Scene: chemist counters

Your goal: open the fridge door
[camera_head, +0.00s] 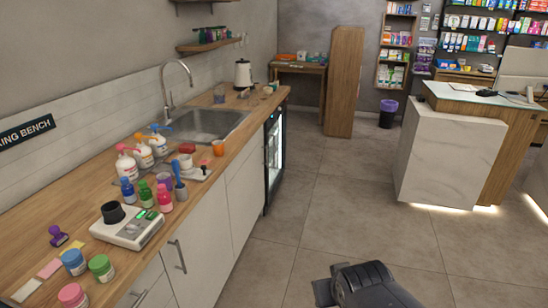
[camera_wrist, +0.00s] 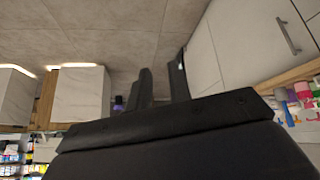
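The fridge (camera_head: 274,150) is a dark-framed, glass-fronted unit under the far end of the wooden counter, lit inside. I see its door at a steep angle; it looks shut, and I cannot make out a handle. My gripper (camera_head: 322,291) is at the bottom of the head view, over the floor, well short of the fridge and to the right of the cabinets. In the wrist view, which is upside down, my gripper (camera_wrist: 161,84) shows two dark fingers with a gap between them, open and empty. A dark sliver beside the right finger may be the fridge.
The wooden counter (camera_head: 215,165) runs along the left, with a sink (camera_head: 205,123), bottles and a scale (camera_head: 128,227) on it. White cabinets (camera_head: 203,240) with bar handles are below. A white marble desk (camera_head: 447,150) stands right. The tiled floor (camera_head: 345,210) between is clear.

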